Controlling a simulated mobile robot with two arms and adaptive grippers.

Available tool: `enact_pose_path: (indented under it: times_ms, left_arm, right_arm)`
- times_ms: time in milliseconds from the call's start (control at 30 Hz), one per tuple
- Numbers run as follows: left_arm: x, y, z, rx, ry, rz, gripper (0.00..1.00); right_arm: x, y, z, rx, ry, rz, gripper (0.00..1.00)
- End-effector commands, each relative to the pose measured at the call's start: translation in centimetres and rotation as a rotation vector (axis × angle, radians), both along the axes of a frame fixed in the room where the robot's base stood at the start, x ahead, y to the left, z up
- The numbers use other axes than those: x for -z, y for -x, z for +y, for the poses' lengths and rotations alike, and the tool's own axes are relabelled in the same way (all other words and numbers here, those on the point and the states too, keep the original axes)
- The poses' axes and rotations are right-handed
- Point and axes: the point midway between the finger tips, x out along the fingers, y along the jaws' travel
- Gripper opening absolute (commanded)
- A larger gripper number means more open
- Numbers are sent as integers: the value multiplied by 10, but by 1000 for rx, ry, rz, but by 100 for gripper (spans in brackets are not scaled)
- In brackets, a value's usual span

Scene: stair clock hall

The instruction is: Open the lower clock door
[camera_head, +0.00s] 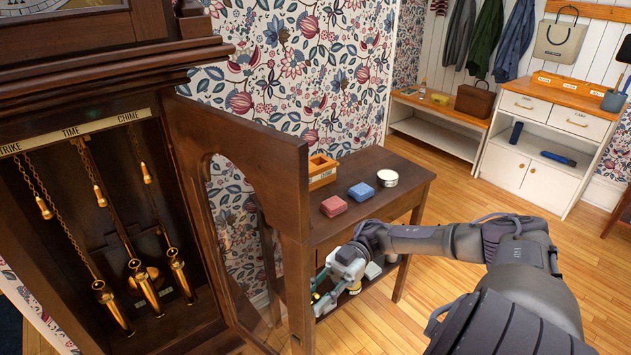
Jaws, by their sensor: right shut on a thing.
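The lower clock door (291,200), a dark wooden frame with an arched glass pane, stands swung out from the tall clock case (110,75) on the left. The case interior is exposed, with brass weights (137,280) on chains under the labels strike, time and chime. My right gripper (322,298) is at the door's free edge, low down, and is shut on the door. The exact grip point is partly hidden by the gripper itself. My left gripper is not in view.
Open wooden floor (455,220) lies to the right.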

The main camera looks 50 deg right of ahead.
Motion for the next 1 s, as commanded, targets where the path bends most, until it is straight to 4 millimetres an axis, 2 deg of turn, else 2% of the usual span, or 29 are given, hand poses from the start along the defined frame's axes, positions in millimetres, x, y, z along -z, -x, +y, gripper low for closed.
enact_pose_path:
  times_ms: [267, 300, 433, 767, 867, 1000]
  left_arm:
    - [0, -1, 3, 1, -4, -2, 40]
    - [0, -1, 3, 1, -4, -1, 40]
    - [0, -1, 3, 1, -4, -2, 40]
    - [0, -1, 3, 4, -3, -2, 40]
    - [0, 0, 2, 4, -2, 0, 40]
    - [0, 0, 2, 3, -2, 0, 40]
  right_arm:
    - [3, 2, 0, -3, 5, 5, 0]
    - [3, 2, 0, -3, 5, 5, 29]
    - [2, 1, 0, -2, 4, 3, 51]
    - [1, 0, -2, 1, 3, 0, 52]
    - [1, -1, -10, 2, 4, -1, 52]
    - [1, -3, -34, 4, 4, 0, 52]
